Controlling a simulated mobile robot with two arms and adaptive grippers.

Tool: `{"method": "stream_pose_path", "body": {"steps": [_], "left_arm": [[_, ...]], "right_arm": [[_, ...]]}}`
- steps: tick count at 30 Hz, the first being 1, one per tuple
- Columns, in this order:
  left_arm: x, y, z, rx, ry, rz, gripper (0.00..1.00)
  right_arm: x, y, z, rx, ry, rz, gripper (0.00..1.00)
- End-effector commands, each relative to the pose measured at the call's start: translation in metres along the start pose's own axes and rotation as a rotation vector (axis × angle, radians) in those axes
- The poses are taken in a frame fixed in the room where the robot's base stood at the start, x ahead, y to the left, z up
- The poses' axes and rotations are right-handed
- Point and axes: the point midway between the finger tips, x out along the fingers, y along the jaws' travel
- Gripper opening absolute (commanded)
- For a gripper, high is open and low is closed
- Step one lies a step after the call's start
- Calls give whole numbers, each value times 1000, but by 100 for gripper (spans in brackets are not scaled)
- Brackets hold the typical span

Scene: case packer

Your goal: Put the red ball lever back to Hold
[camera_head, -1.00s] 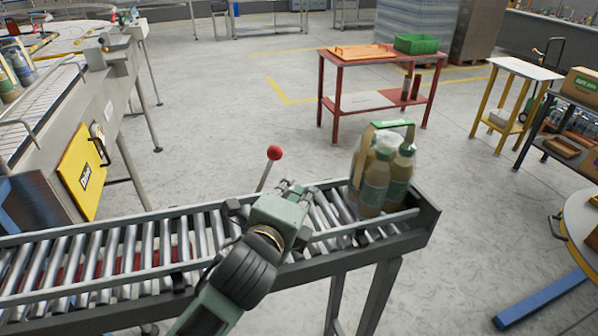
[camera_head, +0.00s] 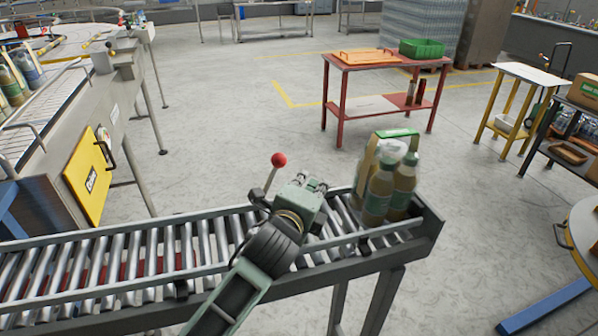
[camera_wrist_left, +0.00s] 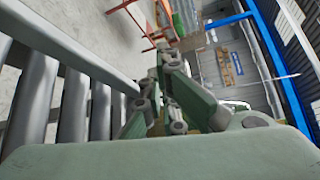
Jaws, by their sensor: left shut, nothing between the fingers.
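The red ball lever (camera_head: 279,160) stands at the far rail of the roller conveyor. Its thin rod rises from the rail and leans slightly right, with the red ball on top. My left gripper (camera_head: 314,183) is over the conveyor just right of the lever, with its fingers pointing away toward the far side. A gap shows between fingers and ball. The fingers are shut and empty; they also show in the left wrist view (camera_wrist_left: 165,95), where I cannot see the lever. No Hold marking is readable. My right gripper is not in view.
The conveyor (camera_head: 75,312) runs left to right below the arm. A carrier with several bottles (camera_head: 380,190) stands at its right end. A yellow panel (camera_head: 90,172) is on the machine at left. A red table (camera_head: 340,62) stands behind; the floor between is clear.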

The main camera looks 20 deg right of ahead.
Motion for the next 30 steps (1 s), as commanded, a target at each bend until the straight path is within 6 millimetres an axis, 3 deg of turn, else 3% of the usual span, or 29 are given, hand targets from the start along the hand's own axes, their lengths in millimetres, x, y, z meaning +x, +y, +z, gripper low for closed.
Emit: {"method": "stream_pose_path", "body": {"steps": [5, 7, 12, 30], "left_arm": [[28, -2, 0, 0, 0, 1, 0], [22, -4, 15, 1, -4, 1, 0], [15, -2, 32, 0, -1, 1, 0], [12, 0, 39, -8, 0, -7, 0]], "right_arm": [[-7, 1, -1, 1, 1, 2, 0], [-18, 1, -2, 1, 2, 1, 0], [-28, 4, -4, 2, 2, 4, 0], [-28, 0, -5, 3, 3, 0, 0]]}}
